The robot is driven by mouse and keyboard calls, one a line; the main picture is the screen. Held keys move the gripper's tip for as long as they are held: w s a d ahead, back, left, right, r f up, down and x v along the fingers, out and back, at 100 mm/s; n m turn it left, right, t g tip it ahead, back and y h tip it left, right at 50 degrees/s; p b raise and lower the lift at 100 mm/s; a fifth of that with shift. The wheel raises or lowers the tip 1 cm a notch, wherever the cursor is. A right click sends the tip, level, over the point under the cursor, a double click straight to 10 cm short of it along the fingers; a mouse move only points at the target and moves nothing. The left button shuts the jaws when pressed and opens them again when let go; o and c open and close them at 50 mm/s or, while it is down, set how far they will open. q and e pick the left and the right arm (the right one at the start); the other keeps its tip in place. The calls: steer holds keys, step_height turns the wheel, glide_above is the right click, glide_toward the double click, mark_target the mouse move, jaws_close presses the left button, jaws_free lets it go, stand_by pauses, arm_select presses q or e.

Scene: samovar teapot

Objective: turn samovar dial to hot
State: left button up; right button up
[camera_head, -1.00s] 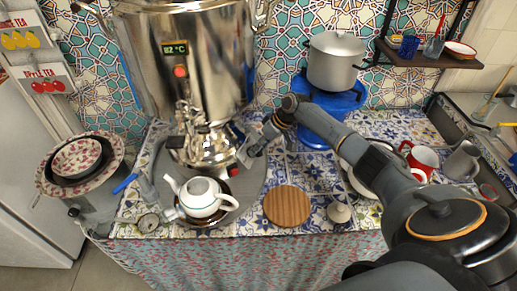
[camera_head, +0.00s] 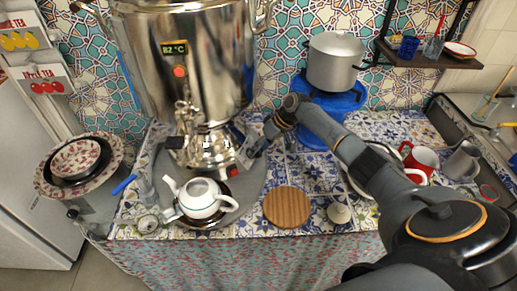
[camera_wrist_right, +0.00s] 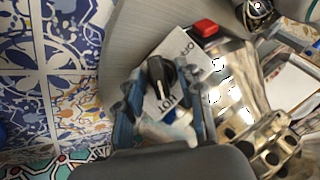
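The steel samovar (camera_head: 195,50) stands at the back left with a display reading about 82 °C. Its black dial (camera_wrist_right: 160,72) shows in the right wrist view on a pale plate (camera_wrist_right: 178,60) marked OFF and HOT, with a red switch (camera_wrist_right: 205,28) beside it. My right gripper (camera_head: 252,150) is at the lower right of the samovar base. In the right wrist view its blue fingers (camera_wrist_right: 165,108) are apart, on either side of the dial's near area. I cannot tell whether they touch the dial.
A white teapot (camera_head: 202,198) stands on a dark saucer in front of the samovar. A steel pot (camera_head: 335,62) stands on a blue burner (camera_head: 322,138). A red mug (camera_head: 421,160) is farther right.

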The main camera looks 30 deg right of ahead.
steer(key=shift+d+r, duration=0.1)
steer(key=shift+r, duration=0.05)
steer(key=v, duration=1.1)
steer(key=shift+s+r, duration=0.2)
steer(key=shift+r, duration=0.1)
steer(key=shift+d+f, duration=0.1)
